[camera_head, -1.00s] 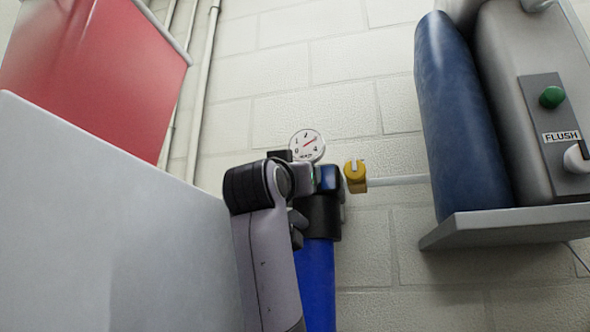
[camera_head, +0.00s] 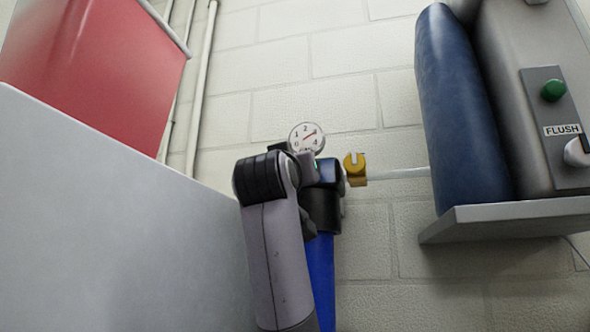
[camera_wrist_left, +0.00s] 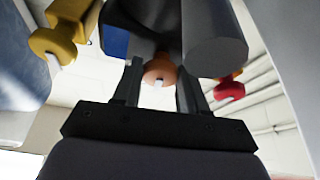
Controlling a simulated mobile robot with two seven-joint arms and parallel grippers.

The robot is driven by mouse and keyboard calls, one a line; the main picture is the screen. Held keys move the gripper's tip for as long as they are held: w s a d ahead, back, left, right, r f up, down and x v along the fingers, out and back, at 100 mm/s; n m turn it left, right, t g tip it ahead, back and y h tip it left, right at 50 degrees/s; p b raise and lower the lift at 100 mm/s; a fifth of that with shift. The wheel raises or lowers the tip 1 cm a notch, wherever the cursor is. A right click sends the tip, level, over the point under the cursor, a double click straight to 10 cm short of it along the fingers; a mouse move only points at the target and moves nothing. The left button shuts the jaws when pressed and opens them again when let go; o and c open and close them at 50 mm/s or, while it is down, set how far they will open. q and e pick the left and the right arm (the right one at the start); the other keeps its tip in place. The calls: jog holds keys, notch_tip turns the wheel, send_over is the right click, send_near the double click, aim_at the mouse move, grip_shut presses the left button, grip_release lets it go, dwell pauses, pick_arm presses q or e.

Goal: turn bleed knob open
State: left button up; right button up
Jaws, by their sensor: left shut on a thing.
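In the left wrist view, an orange-brown round knob (camera_wrist_left: 153,72) with a pale slot mark sits between the two dark fingers of my left gripper (camera_wrist_left: 158,77), which is shut on it. Dark fittings lie just beyond and above it. I take this knob to be the bleed knob; no label shows. In the head view my left arm covers the knob and most of the gripper, beside a black-topped blue cylinder (camera_head: 321,270). A round white gauge (camera_head: 306,138) with a red needle stands just above. My right gripper is in neither view.
A yellow slotted knob (camera_head: 356,169) on a pale pipe is close to the right; it also shows in the wrist view (camera_wrist_left: 55,48). A red knob (camera_wrist_left: 229,88) is on the other side. A grey shelf (camera_head: 500,222) bears a blue tank (camera_head: 458,110). A grey panel (camera_head: 100,220) fills the lower left.

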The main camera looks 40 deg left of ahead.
pick_arm(q)
jog(key=n+g, duration=0.1)
jog(key=n, duration=0.1)
jog(key=n+y, duration=0.1)
jog(key=n, duration=0.2)
jog(key=shift+d+g+y, duration=0.15)
jog(key=shift+g+y, duration=0.15)
jog(key=shift+g, duration=0.1)
jog(key=n+g, duration=0.1)
jog(key=n, duration=0.2)
jog(key=n+g+y, duration=0.1)
jog(key=n, duration=0.2)
jog(key=shift+w+d+r+g, duration=0.1)
jog(key=shift+r+g, duration=0.05)
jog(key=shift+g, duration=0.15)
jog(key=n+g, duration=0.2)
jog(key=n, duration=0.3)
jog(key=shift+r, duration=0.1)
jog(key=shift+n+g+h, duration=0.3)
jog(key=shift+n+g, duration=0.2)
jog(key=shift+n, duration=1.3)
jog(key=o, duration=1)
jog(key=shift+o, duration=0.2)
